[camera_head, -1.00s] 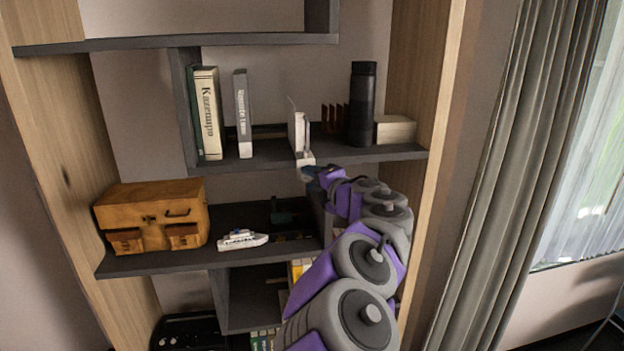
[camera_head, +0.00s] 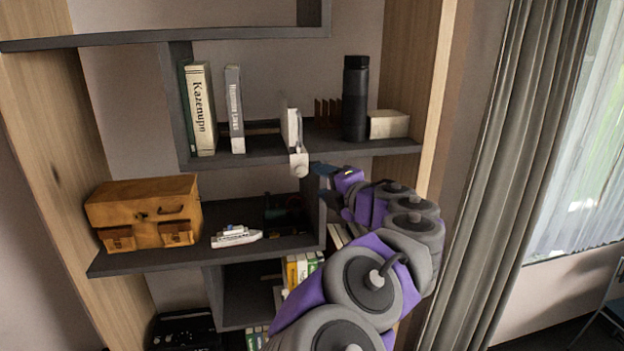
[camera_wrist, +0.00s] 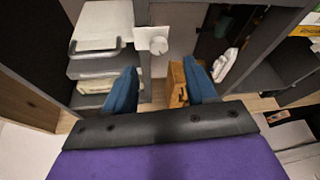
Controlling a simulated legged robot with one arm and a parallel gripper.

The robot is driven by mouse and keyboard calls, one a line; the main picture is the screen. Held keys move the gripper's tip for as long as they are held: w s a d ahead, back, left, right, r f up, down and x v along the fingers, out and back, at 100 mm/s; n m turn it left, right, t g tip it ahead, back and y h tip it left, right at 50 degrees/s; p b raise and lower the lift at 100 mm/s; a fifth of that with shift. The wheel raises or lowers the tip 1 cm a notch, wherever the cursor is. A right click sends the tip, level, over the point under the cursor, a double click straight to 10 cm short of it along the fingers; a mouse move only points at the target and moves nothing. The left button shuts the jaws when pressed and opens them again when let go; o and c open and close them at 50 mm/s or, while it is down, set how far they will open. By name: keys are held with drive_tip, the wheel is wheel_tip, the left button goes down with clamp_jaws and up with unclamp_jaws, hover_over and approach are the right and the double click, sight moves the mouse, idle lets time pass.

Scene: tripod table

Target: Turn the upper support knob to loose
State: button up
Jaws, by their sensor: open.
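A white support (camera_head: 291,124) stands at the front edge of the upper shelf in the head view. Its rounded white knob (camera_head: 299,163) hangs just below that edge. In the wrist view the knob (camera_wrist: 158,46) shows round and pale on a white plate, ahead of my fingertips and roughly centred between them. My gripper (camera_head: 322,172) is just right of the knob in the head view, with blue fingers apart. In the wrist view my gripper (camera_wrist: 160,70) is open and empty, and no finger visibly touches the knob. The knob's turn setting cannot be read.
The upper shelf (camera_head: 260,150) also holds books (camera_head: 200,108), a black bottle (camera_head: 355,100) and a pale box (camera_head: 389,124). A brown case (camera_head: 145,212) and a white toy boat (camera_head: 236,237) sit on the shelf below. A vertical divider (camera_head: 313,210) stands below the gripper.

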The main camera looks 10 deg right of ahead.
drive_tip(key=f+v, duration=0.1)
drive_tip(key=v, duration=0.8)
drive_tip(key=shift+s+r, duration=0.2)
drive_tip(key=shift+r, duration=0.15)
drive_tip(key=shift+d, duration=0.1)
drive_tip(key=w+d+f+m+t+h+b, duration=0.25)
drive_tip(key=w+d+m+h+b, duration=0.2)
drive_tip(key=m+h, duration=0.35)
drive_tip(key=s+d+f+m+g+h+b, duration=0.1)
drive_tip(key=s+f+m+g+h+b, duration=0.15)
drive_tip(key=f+m, duration=0.5)
drive_tip(key=s+f+m+g+h+b, duration=0.1)
drive_tip(key=s+f+m+g, duration=0.25)
drive_tip(key=f, duration=0.65)
drive_tip(key=s+a+f+m+g+y+b, duration=0.1)
drive_tip(key=s+a+f+m+g+b, duration=0.1)
drive_tip(key=s+f+g, duration=0.35)
drive_tip(key=s+a+f+m+g+y+b, duration=0.1)
drive_tip(key=s+a+f+m+g+b, duration=0.15)
drive_tip(key=s+f, duration=0.6)
drive_tip(key=s+a+f+g+y+b, duration=0.1)
drive_tip(key=s+a+f+g, duration=0.1)
drive_tip(key=s, duration=0.8)
drive_tip(key=s+a+f+g+y, duration=0.2)
drive_tip(key=s+a, duration=0.3)
drive_tip(key=s, duration=0.6)
drive_tip(key=shift+a+m+g+b, duration=0.25)
drive_tip(key=shift+m+g+b, duration=0.1)
drive_tip(key=shift+g, duration=0.5)
